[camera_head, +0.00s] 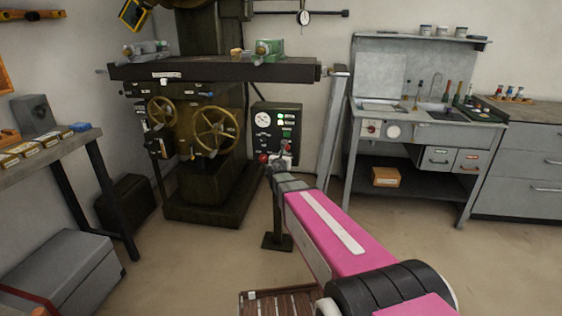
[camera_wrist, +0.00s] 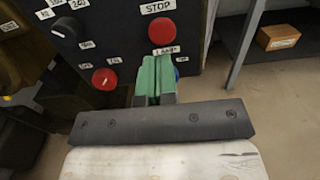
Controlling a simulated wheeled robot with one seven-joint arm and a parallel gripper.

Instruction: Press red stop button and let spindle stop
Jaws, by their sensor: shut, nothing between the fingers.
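The dark control panel (camera_head: 277,120) stands beside the milling machine in the head view. In the wrist view, the red stop button (camera_wrist: 162,31) sits under a white STOP label (camera_wrist: 158,8). My gripper (camera_wrist: 155,62) has its green fingers shut together and empty, their tips just below the stop button in the picture. Whether they touch the panel I cannot tell. In the head view my gripper (camera_head: 283,160) is in front of the panel's lower part. The spindle cannot be made out, so its motion cannot be told.
A second red knob (camera_wrist: 104,78) and a black dial (camera_wrist: 68,29) are left of the fingers. The milling machine (camera_head: 205,185) with handwheels stands left of the panel. A grey workbench (camera_head: 440,132) is to the right.

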